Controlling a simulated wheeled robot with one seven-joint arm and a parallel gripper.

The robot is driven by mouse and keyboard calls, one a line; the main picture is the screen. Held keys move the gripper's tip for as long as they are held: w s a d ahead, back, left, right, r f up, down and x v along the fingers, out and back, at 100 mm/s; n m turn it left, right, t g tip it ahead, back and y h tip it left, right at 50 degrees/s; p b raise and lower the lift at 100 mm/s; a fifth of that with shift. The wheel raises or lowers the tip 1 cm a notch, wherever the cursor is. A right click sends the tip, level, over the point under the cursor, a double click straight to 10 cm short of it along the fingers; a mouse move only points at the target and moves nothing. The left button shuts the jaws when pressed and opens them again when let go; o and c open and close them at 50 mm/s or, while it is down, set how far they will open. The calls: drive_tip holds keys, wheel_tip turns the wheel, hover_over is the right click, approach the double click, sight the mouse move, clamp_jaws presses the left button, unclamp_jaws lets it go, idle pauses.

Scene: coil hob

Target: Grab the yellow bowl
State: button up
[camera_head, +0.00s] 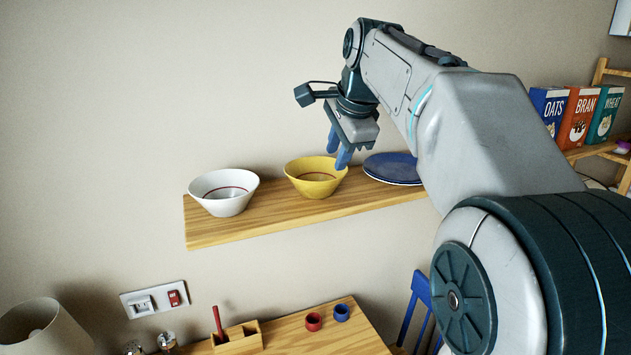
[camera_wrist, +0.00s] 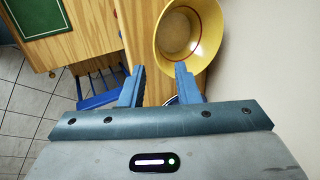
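The yellow bowl (camera_head: 316,178) stands upright on the wooden wall shelf (camera_head: 262,213), between a white bowl and a blue plate. It has a dark ring inside. In the wrist view the yellow bowl (camera_wrist: 211,22) is at the top, right of centre, partly cut off by the frame edge. My gripper (camera_head: 341,158) is above the shelf at the bowl's right side, fingers pointing down. In the wrist view my gripper (camera_wrist: 160,80) is open, with nothing visible between its fingers. The right fingertip appears close to the bowl's rim; I cannot tell whether it touches.
A white bowl (camera_head: 224,193) stands at the shelf's left end. A blue plate (camera_head: 393,168) lies right of the yellow bowl, partly behind my arm. Cereal boxes (camera_head: 577,116) stand on another shelf at the right. A wooden table (camera_head: 335,335) and blue chair (camera_head: 415,309) are below.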

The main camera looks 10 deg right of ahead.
sight(330, 180)
drive_tip(key=x, duration=0.4)
drive_tip(key=shift+f, duration=0.1)
drive_tip(key=p+x, duration=0.1)
drive_tip(key=x, duration=0.4)
drive_tip(key=shift+s+d+f, duration=0.1)
drive_tip(key=shift+f, duration=0.05)
drive_tip(key=shift+c, duration=0.3)
clamp_jaws()
